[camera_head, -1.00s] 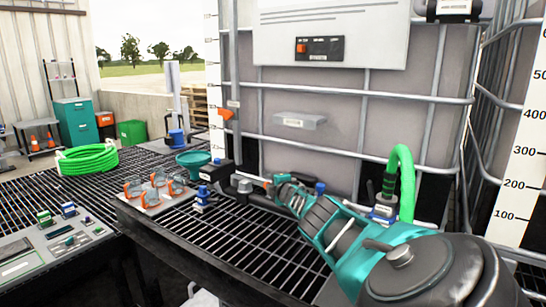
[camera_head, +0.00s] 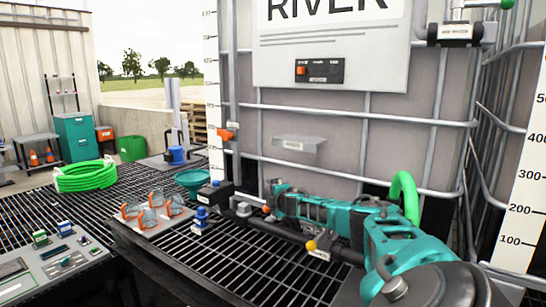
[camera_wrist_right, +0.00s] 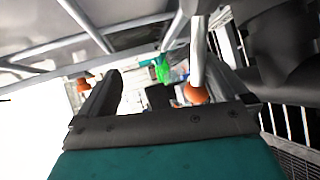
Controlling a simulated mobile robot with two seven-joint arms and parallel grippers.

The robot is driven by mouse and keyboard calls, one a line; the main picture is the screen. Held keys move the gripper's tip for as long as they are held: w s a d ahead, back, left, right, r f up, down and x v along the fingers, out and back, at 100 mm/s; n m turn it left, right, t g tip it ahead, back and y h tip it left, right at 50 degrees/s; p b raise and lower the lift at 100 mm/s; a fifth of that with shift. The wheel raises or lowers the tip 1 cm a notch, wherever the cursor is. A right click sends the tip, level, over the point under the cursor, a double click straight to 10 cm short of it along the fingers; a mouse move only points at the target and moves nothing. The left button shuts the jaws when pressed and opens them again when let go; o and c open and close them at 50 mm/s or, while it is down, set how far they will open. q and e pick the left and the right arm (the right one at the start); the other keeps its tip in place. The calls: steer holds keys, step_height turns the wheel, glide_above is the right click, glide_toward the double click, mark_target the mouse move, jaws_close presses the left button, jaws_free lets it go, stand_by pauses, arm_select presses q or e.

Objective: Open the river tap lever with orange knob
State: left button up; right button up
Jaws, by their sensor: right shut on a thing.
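My right arm comes in from the lower right in the head view, and its gripper (camera_head: 273,198) is at the pipework before the tank. An orange knob (camera_head: 267,210) shows just at its fingertips. In the right wrist view a pale lever with an orange knob (camera_wrist_right: 196,93) lies between the fingers, close to the right one. The gripper is shut on this lever; the exact contact is partly hidden. A second, yellow-orange knob (camera_head: 311,246) with a white tag sits on the dark pipe, below my arm. My left gripper is not in view.
The caged tank (camera_head: 340,135) carries a RIVER sign (camera_head: 330,45). A green hose (camera_head: 405,190) rises behind my arm. A control panel (camera_head: 45,265) is at lower left.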

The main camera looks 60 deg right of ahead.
step_height(320, 180, up, 14)
steer(key=d+t+h, duration=0.1)
steer(key=shift+w+d+m, duration=0.2)
steer(key=shift+w+m, duration=0.1)
steer(key=shift+w, duration=0.15)
steer(key=shift+s+a+r, duration=0.1)
steer(key=shift+s+r, duration=0.15)
steer(key=shift+r, duration=0.3)
steer(key=c, duration=0.7)
steer(key=shift+s+a+r, duration=0.4)
steer(key=shift+a+r, duration=0.15)
steer(key=shift+r, duration=0.25)
steer(key=shift+w+a+f, duration=0.1)
steer(key=shift+w+f, duration=0.1)
steer(key=shift+f, duration=0.25)
